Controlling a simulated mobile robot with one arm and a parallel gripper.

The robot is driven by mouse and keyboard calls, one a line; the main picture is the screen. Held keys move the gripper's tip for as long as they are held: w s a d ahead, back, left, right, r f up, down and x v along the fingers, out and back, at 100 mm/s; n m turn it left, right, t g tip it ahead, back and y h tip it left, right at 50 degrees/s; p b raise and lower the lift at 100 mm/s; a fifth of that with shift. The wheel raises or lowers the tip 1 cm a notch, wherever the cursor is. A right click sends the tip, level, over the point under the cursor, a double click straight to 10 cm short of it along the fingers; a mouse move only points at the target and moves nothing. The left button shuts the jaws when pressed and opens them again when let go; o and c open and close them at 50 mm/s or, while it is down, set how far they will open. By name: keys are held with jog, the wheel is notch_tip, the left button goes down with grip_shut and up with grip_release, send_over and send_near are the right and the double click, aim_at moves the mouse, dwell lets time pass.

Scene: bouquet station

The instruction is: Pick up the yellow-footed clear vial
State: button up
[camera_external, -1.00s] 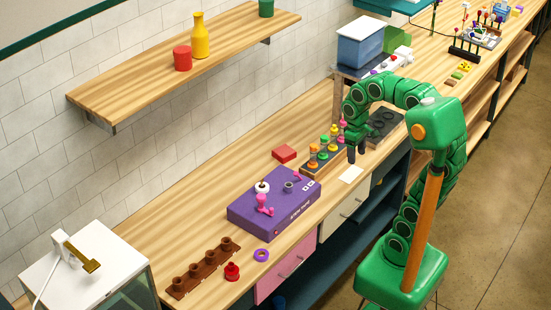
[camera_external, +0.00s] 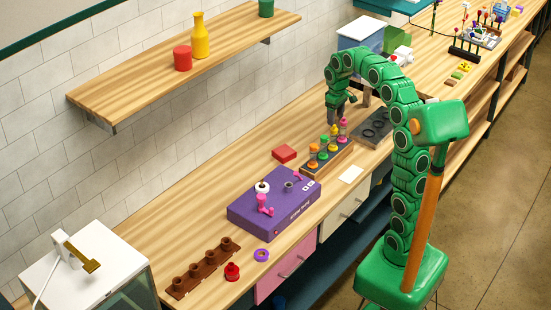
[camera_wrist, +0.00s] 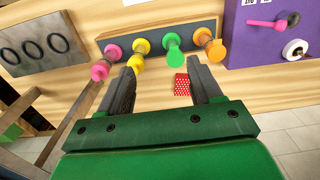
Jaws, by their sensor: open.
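The yellow-footed clear vial (camera_wrist: 139,55) stands in a dark-topped wooden rack (camera_wrist: 165,45), between a pink-footed vial (camera_wrist: 105,63) and a green-footed one (camera_wrist: 173,50). An orange-footed vial (camera_wrist: 209,44) is at the other end. In the external view, the yellow-footed vial (camera_external: 334,134) is in the rack's far half, partly overlapped by its neighbours. My gripper (camera_wrist: 162,76) is open and empty. It is above and behind the rack, toward the wall, and its left finger lines up near the yellow foot in the wrist view. The external view shows the gripper (camera_external: 338,114) near the pink-footed vial.
A purple box (camera_external: 274,210) stands left of the rack, with a red box (camera_external: 284,153) behind. A grey plate with dark rings (camera_external: 374,130) lies to the right. A white card (camera_external: 351,174) lies at the front edge. A blue container (camera_external: 359,37) stands beyond.

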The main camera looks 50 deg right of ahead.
aim_at(335, 126)
jog(key=shift+w+d+f, duration=0.25)
jog(key=shift+w+d, duration=0.25)
jog(key=shift+d, duration=0.35)
jog(key=shift+w+d+f, duration=0.25)
jog(key=shift+w+d, duration=0.25)
jog(key=shift+d, duration=0.35)
jog(key=shift+w+d+f, duration=0.25)
jog(key=shift+w+d, duration=0.25)
jog(key=shift+d, duration=0.35)
jog(key=shift+f, duration=3.5)
jog(key=shift+w+f, duration=0.2)
jog(key=shift+f, duration=2.7)
jog(key=shift+c, duration=0.2)
grip_shut()
